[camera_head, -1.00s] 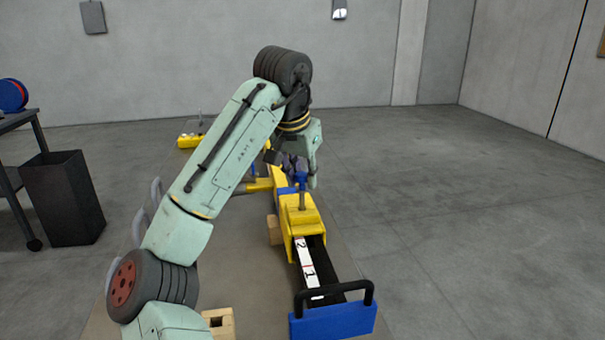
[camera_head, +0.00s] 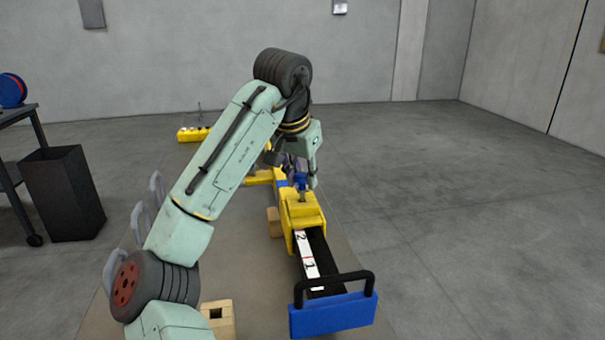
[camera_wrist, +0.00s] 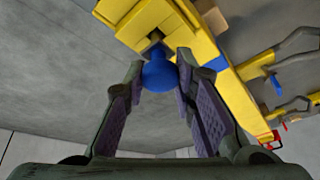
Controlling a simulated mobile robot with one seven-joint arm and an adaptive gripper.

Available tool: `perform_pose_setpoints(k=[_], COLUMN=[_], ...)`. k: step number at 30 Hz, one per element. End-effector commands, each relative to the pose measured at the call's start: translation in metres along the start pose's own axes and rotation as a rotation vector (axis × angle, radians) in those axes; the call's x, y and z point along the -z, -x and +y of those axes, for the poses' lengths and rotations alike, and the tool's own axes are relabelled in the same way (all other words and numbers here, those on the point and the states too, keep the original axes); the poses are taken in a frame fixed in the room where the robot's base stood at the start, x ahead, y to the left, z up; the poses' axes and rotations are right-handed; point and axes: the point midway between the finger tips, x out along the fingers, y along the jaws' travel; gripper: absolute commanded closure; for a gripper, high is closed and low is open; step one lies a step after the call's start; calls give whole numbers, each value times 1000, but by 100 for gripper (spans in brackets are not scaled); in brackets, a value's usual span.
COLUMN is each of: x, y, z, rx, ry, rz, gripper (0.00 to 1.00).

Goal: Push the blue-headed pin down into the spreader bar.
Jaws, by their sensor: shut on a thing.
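The spreader bar is a long yellow beam (camera_head: 303,216) lying along the mat, with a black inner bar marked by a white number strip at its near end. The blue-headed pin (camera_head: 300,181) stands upright in the top of the yellow block, with a short length of metal shaft showing under its head. In the wrist view its round blue head (camera_wrist: 159,74) sits between my fingertips, close against the yellow block with a square hole around the shaft. My gripper (camera_wrist: 158,68) is shut on the head; the arm partly hides it in the head view. The shaft's lower end is hidden.
A blue end plate with a black handle (camera_head: 333,314) is at the bar's near end. Wooden blocks (camera_head: 218,318) lie on the mat (camera_head: 262,300). A black bin (camera_head: 62,195) and a table stand at left. The floor at right is clear.

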Motion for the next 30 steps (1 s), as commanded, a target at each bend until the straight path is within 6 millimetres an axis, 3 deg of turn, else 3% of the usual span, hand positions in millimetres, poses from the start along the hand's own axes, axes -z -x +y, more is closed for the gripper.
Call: perform_pose_setpoints(k=[30], x=[-8], y=[-19], z=[2], rx=[0], ry=[0], rz=[0], gripper=[100])
